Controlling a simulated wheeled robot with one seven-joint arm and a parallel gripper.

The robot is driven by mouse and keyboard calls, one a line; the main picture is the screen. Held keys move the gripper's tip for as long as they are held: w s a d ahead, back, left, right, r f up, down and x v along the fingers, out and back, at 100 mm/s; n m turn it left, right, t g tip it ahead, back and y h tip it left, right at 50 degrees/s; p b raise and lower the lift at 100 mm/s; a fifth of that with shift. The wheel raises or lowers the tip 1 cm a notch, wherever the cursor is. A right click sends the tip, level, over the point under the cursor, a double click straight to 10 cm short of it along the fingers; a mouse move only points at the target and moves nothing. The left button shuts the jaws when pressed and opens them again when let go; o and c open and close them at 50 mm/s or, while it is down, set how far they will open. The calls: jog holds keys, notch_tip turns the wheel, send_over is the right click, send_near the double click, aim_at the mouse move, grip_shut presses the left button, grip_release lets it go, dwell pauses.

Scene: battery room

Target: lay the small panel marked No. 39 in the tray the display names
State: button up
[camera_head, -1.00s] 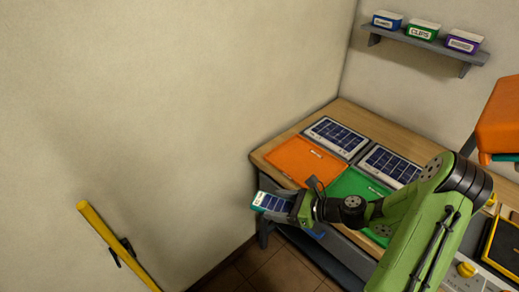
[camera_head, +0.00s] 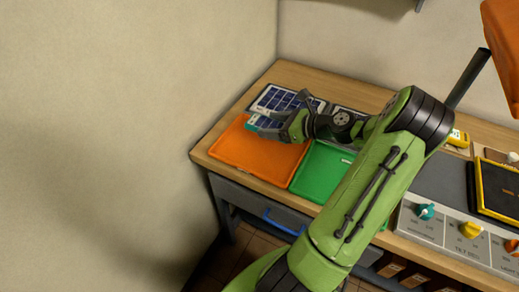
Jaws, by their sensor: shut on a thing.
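My gripper (camera_head: 284,122) is shut on a small panel (camera_head: 263,122) with a teal edge, mostly hidden by the fingers. The panel is over the back edge of the orange tray (camera_head: 245,152), close to a large dark-blue solar panel. I cannot tell whether it touches the tray, and its number is not readable. The green tray (camera_head: 315,173) is right of the orange one, partly behind my arm. No readable display text shows.
A large solar panel (camera_head: 272,100) lies behind the orange tray; another is mostly hidden by my arm. A yellow-framed dark device (camera_head: 499,190) and a knobbed console (camera_head: 447,230) are at the right. A blue drawer handle (camera_head: 283,222) is below the bench top.

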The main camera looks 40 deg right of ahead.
aim_at(272, 152)
notch_tip(272, 152, down, 9)
jog(key=b, duration=0.3)
jog(key=shift+f, duration=0.15)
